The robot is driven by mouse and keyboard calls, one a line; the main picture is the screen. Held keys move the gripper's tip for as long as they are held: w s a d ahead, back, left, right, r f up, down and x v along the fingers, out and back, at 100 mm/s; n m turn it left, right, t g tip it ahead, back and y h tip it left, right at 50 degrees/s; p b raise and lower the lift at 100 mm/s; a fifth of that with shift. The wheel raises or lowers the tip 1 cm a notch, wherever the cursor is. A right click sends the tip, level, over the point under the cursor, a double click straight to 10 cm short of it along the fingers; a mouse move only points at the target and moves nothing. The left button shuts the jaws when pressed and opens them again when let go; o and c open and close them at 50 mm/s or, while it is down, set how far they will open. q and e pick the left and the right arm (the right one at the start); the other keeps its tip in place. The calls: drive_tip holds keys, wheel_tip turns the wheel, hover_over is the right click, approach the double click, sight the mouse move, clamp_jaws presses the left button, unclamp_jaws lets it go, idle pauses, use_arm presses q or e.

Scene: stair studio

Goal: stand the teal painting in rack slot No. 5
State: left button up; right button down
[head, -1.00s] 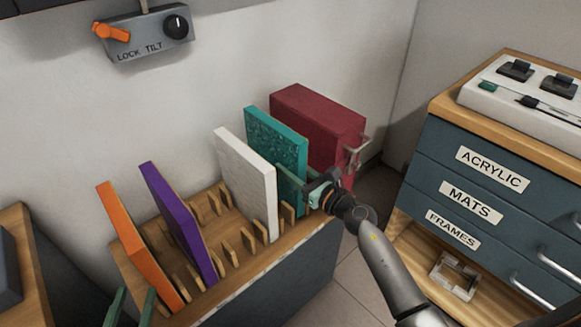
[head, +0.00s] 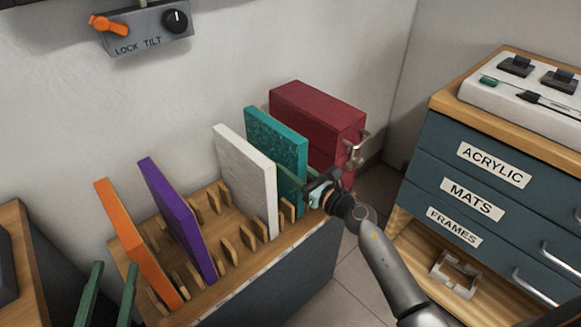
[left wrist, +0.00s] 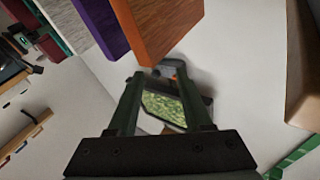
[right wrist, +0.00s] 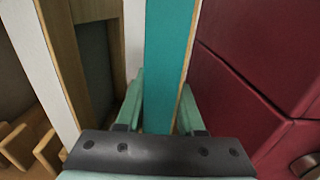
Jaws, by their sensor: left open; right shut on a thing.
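The teal painting (head: 277,150) stands upright at the far right end of the wooden rack (head: 230,262), between a white painting and a dark red case. My right gripper (head: 312,190) is shut on its front edge. In the right wrist view the teal painting (right wrist: 167,70) is between the two fingers (right wrist: 158,105). Its lower edge is hidden, so I cannot tell whether it sits in a slot. My left gripper (head: 108,290) is open and empty at the lower left, in front of the rack's left end; its fingers also show in the left wrist view (left wrist: 155,90). No slot numbers are readable.
The rack also holds an orange (head: 135,245), a purple (head: 178,218) and a white painting (head: 247,182), with empty slots between purple and white. The dark red case (head: 318,118) stands close right of the teal one. A drawer cabinet (head: 490,180) is at right.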

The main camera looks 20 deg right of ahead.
use_arm(q)
drive_tip(key=shift+s+r+m+t+h+b, duration=0.15)
drive_tip(key=shift+s+r+m+t+h, duration=0.15)
drive_tip(key=shift+r, duration=0.55)
drive_tip(key=shift+s+r+m+t+h+b, duration=0.15)
drive_tip(key=shift+r+t+h, duration=0.2)
drive_tip(key=shift+r, duration=0.5)
drive_tip(key=shift+s+r+m+t+h+b, duration=0.15)
drive_tip(key=shift+s+r+m+t+h, duration=0.15)
drive_tip(key=shift+r, duration=0.55)
use_arm(e)
drive_tip(key=shift+f, duration=0.4)
use_arm(q)
drive_tip(key=shift+w+d, duration=0.1)
use_arm(e)
drive_tip(key=shift+c, duration=2.2)
unclamp_jaws()
drive_tip(key=shift+f, duration=0.1)
